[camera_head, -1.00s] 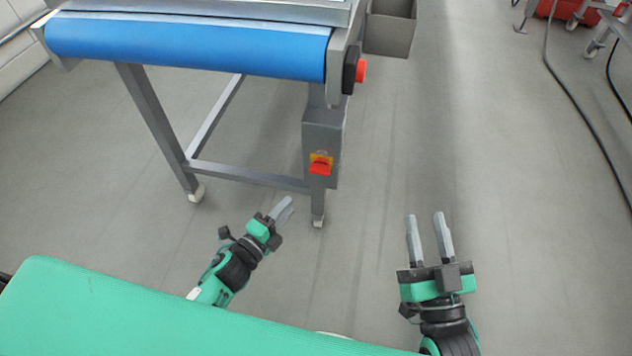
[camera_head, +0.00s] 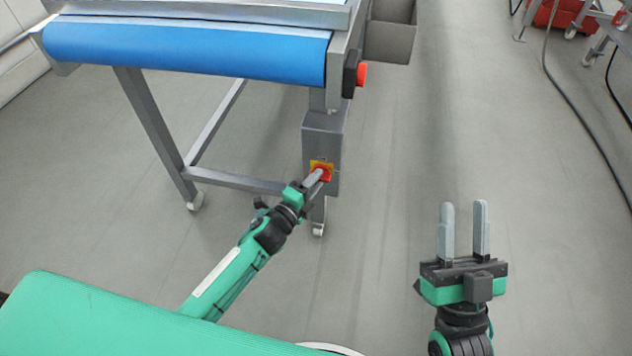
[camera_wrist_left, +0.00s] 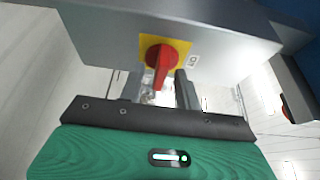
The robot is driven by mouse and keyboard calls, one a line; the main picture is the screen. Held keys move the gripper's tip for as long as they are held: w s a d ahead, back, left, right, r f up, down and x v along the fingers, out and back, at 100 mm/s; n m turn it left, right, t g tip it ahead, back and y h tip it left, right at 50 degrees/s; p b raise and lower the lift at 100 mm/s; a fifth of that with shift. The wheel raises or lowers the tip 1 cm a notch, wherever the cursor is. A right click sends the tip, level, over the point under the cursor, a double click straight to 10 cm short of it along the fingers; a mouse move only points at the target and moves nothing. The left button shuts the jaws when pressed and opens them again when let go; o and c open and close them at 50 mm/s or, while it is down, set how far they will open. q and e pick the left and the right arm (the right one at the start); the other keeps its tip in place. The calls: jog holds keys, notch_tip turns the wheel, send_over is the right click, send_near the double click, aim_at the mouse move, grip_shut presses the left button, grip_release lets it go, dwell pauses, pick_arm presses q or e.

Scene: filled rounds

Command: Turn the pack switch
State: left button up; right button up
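The pack switch (camera_head: 323,168) is a red rotary handle on a yellow plate, on a grey box on the conveyor's leg. In the left wrist view the red handle (camera_wrist_left: 160,62) points down the picture, towards the gripper. My left gripper (camera_head: 315,180) has its fingertips at the switch. In the left wrist view the left gripper's fingers (camera_wrist_left: 160,88) stand apart, one on each side of the handle's lower end, with a gap visible. My right gripper (camera_head: 464,206) is open and empty over the floor at the right.
The conveyor with a blue belt (camera_head: 190,52) stands above the switch box (camera_head: 321,135). A red button (camera_head: 361,75) on a black housing sticks out at its right end. A grey bin (camera_head: 390,42) hangs beside it. Floor at the right is clear; a cable (camera_head: 570,110) lies further right.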

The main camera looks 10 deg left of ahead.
pick_arm(q)
jog(key=shift+w+d, duration=0.15)
jog(key=shift+w, duration=0.2)
pick_arm(e)
jog(key=shift+s+r, duration=0.1)
jog(key=shift+r, duration=0.15)
pick_arm(q)
jog(key=shift+c, duration=0.2)
grip_shut()
pick_arm(e)
jog(key=shift+d, duration=0.1)
